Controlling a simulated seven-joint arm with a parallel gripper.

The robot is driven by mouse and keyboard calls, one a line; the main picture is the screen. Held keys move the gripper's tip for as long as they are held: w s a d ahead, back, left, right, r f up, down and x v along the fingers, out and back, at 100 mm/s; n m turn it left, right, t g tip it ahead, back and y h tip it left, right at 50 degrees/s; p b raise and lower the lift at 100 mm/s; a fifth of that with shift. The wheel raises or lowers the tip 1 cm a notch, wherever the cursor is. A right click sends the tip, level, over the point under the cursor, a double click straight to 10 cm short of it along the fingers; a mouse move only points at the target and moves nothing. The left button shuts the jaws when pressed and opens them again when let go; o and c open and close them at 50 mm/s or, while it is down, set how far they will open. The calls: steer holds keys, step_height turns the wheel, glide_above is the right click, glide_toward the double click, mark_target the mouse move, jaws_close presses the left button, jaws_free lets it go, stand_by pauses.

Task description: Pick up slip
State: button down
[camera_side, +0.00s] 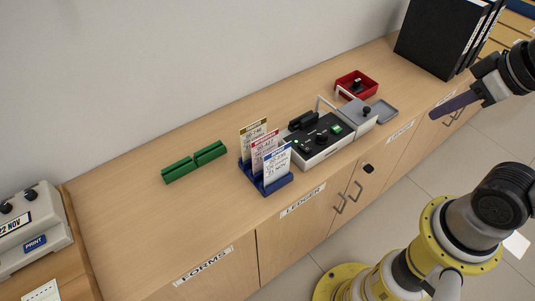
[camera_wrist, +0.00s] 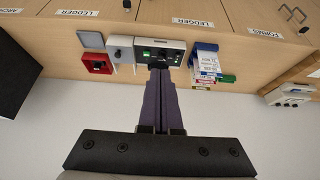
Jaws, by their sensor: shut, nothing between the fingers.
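Three upright paper slips stand in a blue holder (camera_side: 272,189) on the wooden counter. The back slip (camera_side: 253,130) has a yellow top band, the middle slip (camera_side: 264,146) a red one, and the front slip (camera_side: 276,163) a blue one. They overlap, so the lower parts of the rear two are hidden. In the wrist view the slips (camera_wrist: 207,62) and holder appear right of my fingers. My gripper (camera_side: 434,115) is shut and empty, in the air at the right, well away from the slips. Its purple-grey fingers also show in the wrist view (camera_wrist: 160,74).
A grey machine with a black panel (camera_side: 319,138) stands just right of the holder. A printer (camera_side: 33,230) is at far left; counter between is clear.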

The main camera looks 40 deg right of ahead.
stand_by(0.4)
steer(key=c, duration=1)
jaws_free()
